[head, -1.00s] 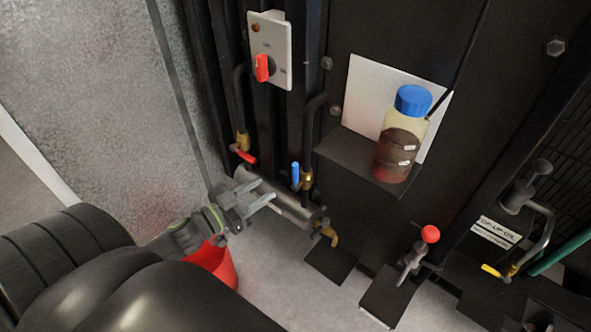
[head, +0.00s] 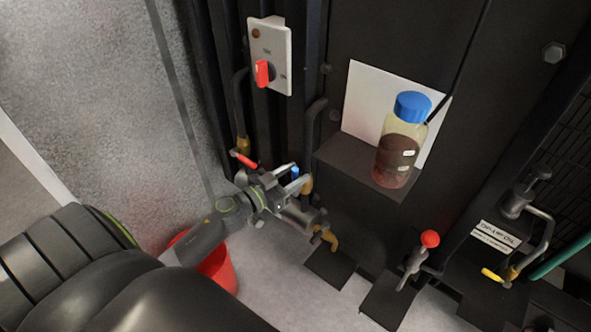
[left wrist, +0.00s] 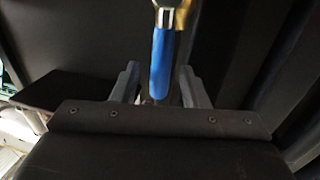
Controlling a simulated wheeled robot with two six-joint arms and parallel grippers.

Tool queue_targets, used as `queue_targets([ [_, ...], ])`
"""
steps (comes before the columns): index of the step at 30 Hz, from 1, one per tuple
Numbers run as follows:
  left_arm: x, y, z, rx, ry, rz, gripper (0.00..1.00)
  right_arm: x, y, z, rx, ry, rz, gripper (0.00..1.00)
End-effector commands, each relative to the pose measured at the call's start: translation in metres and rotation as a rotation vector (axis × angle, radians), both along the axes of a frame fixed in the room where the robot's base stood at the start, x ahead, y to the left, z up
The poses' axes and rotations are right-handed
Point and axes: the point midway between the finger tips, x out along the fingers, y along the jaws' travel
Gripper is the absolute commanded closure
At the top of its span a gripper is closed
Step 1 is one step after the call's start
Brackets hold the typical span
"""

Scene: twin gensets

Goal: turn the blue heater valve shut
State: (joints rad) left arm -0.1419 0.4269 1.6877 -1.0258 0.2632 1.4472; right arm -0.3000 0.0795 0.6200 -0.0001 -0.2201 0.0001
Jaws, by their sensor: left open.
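The blue heater valve handle (head: 295,173) shows only its upper end in the head view, right by the fingers of my left gripper (head: 290,176). In the left wrist view the blue handle (left wrist: 161,62) hangs from a metal fitting and stands between the two fingers of the gripper (left wrist: 157,85). The fingers are open, with a gap on each side of the handle. The handle's lower end is near the gripper body. My left gripper hides much of the heater cylinder (head: 300,217) in the head view. My right gripper is not in view.
A red-handled valve (head: 244,160) sits close left of the gripper. A blue-capped bottle (head: 401,140) stands on a shelf at right. A switch panel (head: 270,52) is above, and a red bucket (head: 218,272) is below.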

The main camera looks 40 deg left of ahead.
Motion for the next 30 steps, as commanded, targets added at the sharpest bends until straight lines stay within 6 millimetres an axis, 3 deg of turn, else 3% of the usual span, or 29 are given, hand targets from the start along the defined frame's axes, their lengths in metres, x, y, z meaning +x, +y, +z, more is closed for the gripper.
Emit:
queue_targets([
  [12,0.0082,-0.0024,-0.0005,0.0,0.001,0.0,0.6,0.0004,-0.0002,0.0013,0.0,-0.001,0.0,0.64],
  [22,0.0079,-0.0023,-0.0004,0.0,0.001,0.0,1.0,0.0004,-0.0002,0.0013,0.0,-0.001,0.0,0.64],
  [30,0.0078,-0.002,-0.0005,-0.003,0.001,0.0,1.0,0.0003,-0.0003,0.0013,0.0,-0.001,0.0,0.64],
])
